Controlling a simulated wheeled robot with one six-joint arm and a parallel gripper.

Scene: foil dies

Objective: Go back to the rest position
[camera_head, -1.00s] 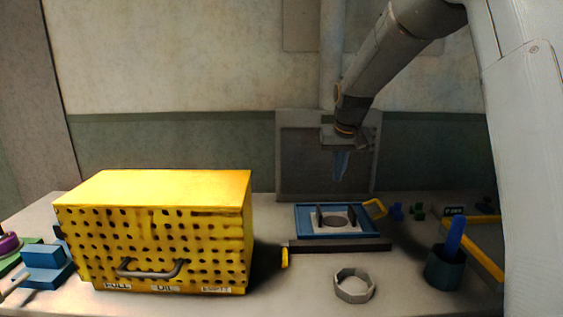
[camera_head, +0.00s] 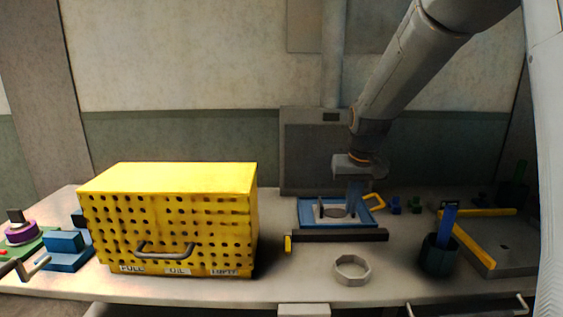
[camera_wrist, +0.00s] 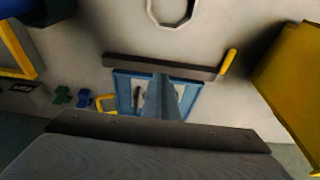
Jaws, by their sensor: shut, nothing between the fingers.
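My gripper (camera_head: 355,195) hangs from the arm at the right of the head view, its fingers pointing down and shut with nothing between them. In that view it overlaps the right part of a blue-framed fixture (camera_head: 309,220) with a pale plate and a round opening. In the wrist view the shut fingers (camera_wrist: 160,98) stand in front of the same blue fixture (camera_wrist: 122,92). I cannot tell the exact height of the fingers above it. The fixture's far parts are partly hidden by the fingers.
A yellow perforated box (camera_head: 168,222) with a handle stands left. A dark bar (camera_head: 340,235) with a yellow end lies before the fixture. A grey ring (camera_head: 352,270) and a dark cup (camera_head: 438,257) holding a blue tool stand in front. A panel (camera_head: 310,155) is behind.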

